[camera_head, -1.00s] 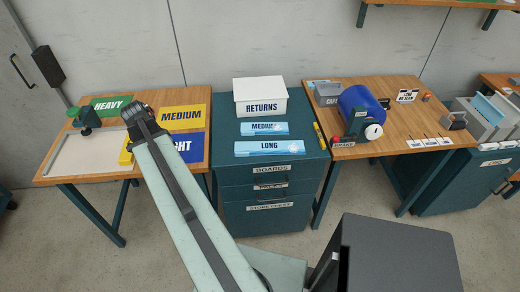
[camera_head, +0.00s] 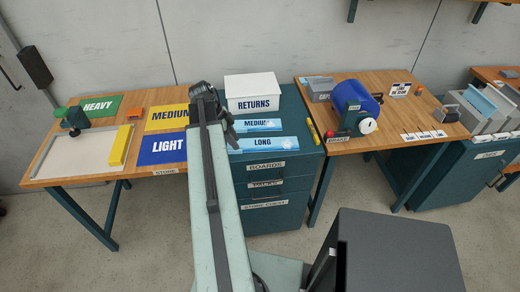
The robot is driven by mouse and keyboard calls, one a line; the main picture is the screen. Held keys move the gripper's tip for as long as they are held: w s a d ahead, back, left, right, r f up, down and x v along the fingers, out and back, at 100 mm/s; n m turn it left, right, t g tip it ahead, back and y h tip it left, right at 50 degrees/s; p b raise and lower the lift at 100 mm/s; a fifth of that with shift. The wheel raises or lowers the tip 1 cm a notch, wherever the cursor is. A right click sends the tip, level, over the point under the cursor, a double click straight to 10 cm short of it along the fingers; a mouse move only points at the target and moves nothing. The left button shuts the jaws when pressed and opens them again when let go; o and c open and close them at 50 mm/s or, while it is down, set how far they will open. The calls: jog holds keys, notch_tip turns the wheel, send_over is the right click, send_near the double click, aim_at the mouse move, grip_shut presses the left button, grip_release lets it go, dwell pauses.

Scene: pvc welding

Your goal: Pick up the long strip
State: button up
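The long strip (camera_head: 262,143) is a pale blue strip printed LONG. It lies flat on the dark teal cabinet top (camera_head: 300,141), in front of a shorter strip (camera_head: 260,125) whose label starts with MEDIU. My gripper (camera_head: 230,128) is at the far end of my arm, at the left edge of the cabinet, beside the left ends of both strips. It is dark and small here, and I cannot tell if its fingers are open or shut. The long strip's left end is close to my arm and may be partly hidden by it.
A white RETURNS box (camera_head: 252,92) stands behind the strips. The left table (camera_head: 62,180) holds HEAVY, MEDIUM and LIGHT mats and a yellow block (camera_head: 121,145). The right table (camera_head: 385,132) holds a blue drum (camera_head: 350,98). A yellow stick (camera_head: 313,132) lies at the cabinet's right edge.

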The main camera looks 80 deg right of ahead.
jog(key=b+x, duration=0.3)
jog(key=x, duration=0.1)
jog(key=shift+s+a+f+b, duration=0.1)
jog(key=shift+s+f+b, duration=0.05)
jog(key=shift+f+b, duration=0.25)
jog(key=shift+r, duration=0.2)
grip_shut()
dwell(0.8)
